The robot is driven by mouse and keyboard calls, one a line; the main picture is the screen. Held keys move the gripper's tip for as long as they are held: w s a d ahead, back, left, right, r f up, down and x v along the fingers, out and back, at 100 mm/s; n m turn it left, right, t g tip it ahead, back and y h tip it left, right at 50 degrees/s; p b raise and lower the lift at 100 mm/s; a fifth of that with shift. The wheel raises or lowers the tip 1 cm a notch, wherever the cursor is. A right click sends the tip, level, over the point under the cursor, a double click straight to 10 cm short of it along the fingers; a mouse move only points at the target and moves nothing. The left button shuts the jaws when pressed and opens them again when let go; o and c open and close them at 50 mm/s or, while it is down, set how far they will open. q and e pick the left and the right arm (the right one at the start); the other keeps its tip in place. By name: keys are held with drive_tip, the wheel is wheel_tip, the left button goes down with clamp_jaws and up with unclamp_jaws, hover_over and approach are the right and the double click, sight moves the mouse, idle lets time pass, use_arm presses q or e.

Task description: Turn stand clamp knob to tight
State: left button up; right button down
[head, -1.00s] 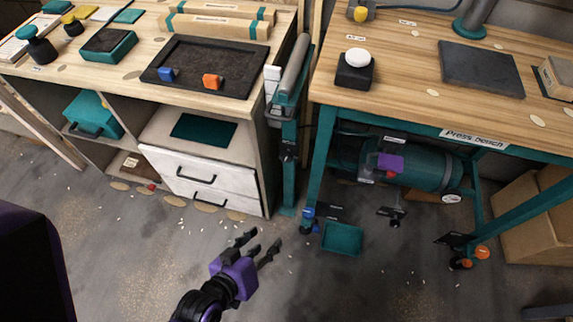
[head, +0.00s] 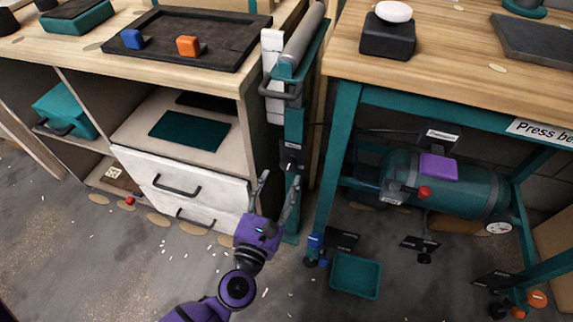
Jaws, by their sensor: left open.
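The teal roller stand (head: 294,126) stands in the gap between the two benches, with a grey roller across its top. A small black knob with a pale mark (head: 291,165) sits on the front of its post; I take this as the clamp knob. Its exact setting is too small to read. My left gripper (head: 281,178) is open and empty, its two fingers pointing up the picture. The fingertips appear just below and around the knob, but I cannot tell whether they touch it. My right gripper is not in view.
The white drawer unit (head: 180,161) stands close at left of my gripper. At right are the press bench leg (head: 337,150), a teal compressor tank (head: 455,187) and a small teal tray (head: 355,276) on the floor. Open floor lies below.

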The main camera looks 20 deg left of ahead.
sight(285, 167)
use_arm(q)
drive_tip(key=w, duration=0.7)
drive_tip(key=c, duration=1.1)
